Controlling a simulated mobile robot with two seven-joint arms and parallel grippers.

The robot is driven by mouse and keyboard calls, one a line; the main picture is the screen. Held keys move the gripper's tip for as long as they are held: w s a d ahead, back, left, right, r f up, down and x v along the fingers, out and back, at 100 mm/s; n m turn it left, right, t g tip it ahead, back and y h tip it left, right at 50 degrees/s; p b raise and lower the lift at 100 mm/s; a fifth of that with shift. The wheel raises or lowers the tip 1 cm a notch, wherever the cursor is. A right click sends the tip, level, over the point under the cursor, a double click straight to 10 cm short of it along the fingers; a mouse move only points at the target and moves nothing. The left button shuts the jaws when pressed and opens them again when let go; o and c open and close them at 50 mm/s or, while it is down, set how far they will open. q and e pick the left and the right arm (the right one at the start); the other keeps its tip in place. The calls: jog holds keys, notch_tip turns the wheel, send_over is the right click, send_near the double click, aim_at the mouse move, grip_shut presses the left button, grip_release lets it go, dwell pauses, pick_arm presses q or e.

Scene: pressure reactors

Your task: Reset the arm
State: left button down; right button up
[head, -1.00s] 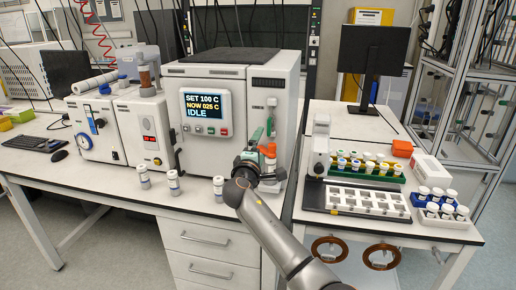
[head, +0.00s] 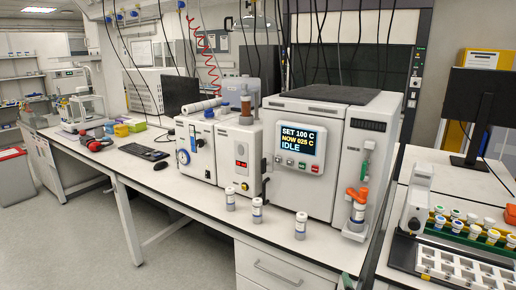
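The reactor (head: 315,190) stands on the white bench, its screen (head: 299,144) reading SET 100 C, NOW 025 C, IDLE. At its right side a white vial (head: 357,213) sits in a holder below an orange clamp (head: 356,194). Three more capped vials stand upright in front of the machines: a left one (head: 230,200), a middle one (head: 257,211) and a right one (head: 300,227). Only a small dark green piece, perhaps of my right gripper (head: 346,282), shows at the bottom edge; its fingers are cut off. My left gripper is out of view.
Two smaller white instruments (head: 196,149) stand left of the reactor, with a keyboard (head: 138,153) and mouse (head: 160,166) farther left. On the right bench are a white tray (head: 463,268), a rack of capped vials (head: 476,240) and a monitor (head: 480,110). The bench's front strip is mostly clear.

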jog(key=s+a+f+m+g+y, duration=0.1)
jog(key=s+a+f+m+y, duration=0.1)
jog(key=s+f, duration=0.55)
jog(key=s+a+f+m+g+y, duration=0.15)
jog(key=s+f, duration=0.35)
jog(key=s, duration=0.5)
jog(key=s+a+m+y, duration=0.1)
jog(key=s+m, duration=0.3)
jog(key=s, duration=1)
jog(key=shift+s+a+f+y, duration=0.2)
jog(key=shift+f+y, duration=0.25)
jog(key=shift+y, duration=0.3)
jog(key=shift+m+g, duration=0.25)
